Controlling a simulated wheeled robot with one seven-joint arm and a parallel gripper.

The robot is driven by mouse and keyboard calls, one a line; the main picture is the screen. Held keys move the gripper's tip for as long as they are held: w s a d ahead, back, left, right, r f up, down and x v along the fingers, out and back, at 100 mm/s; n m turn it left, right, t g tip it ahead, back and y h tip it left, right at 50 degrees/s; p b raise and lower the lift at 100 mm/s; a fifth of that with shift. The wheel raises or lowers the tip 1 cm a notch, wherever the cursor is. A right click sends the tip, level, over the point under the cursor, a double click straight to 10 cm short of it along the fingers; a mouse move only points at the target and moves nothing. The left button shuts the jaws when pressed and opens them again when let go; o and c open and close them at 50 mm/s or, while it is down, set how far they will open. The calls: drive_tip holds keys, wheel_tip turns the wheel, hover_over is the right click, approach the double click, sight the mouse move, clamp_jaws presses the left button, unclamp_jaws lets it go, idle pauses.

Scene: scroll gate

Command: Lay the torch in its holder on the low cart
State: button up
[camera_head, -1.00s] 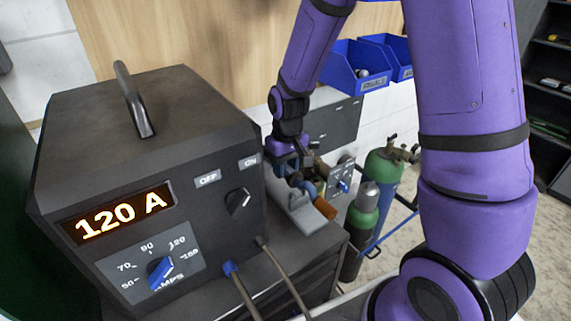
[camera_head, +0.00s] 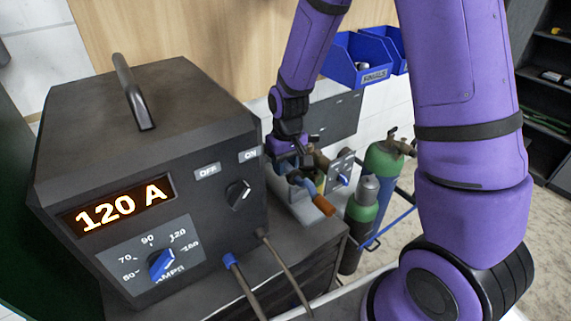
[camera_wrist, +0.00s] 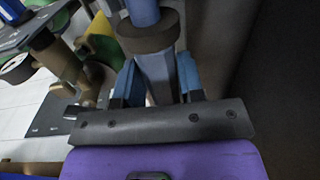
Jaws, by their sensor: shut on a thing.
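The torch shows in the head view as a blue body with an orange-brown end (camera_head: 323,205) pointing to the lower right. In the wrist view its blue shaft (camera_wrist: 145,12), dark collar and grey section run between my fingers. My gripper (camera_head: 290,172) is shut on the torch, just beside the welding machine; in the wrist view its blue fingers (camera_wrist: 157,80) flank the grey section. A pale grey tray-like piece (camera_head: 293,205) lies under the torch on the dark low cart (camera_head: 300,250). I cannot tell whether the torch touches it, or see a holder clearly.
The large welding machine (camera_head: 150,150), reading 120 A, stands close to the left of my gripper. Behind are a small panel with a blue knob (camera_head: 343,178) and green gas cylinders (camera_head: 362,208). Blue bins (camera_head: 358,62) hang on the wall. Two cables (camera_head: 240,285) run forward.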

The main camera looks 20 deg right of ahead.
drive_tip(key=shift+f, duration=0.8)
idle(0.4)
drive_tip(key=o, duration=1.2)
drive_tip(key=shift+c, duration=0.2)
drive_tip(key=shift+r, duration=0.15)
drive_tip(key=r, duration=0.9)
drive_tip(key=shift+w+d+r, duration=0.1)
drive_tip(key=shift+d+r, duration=0.15)
drive_tip(key=shift+r, duration=0.55)
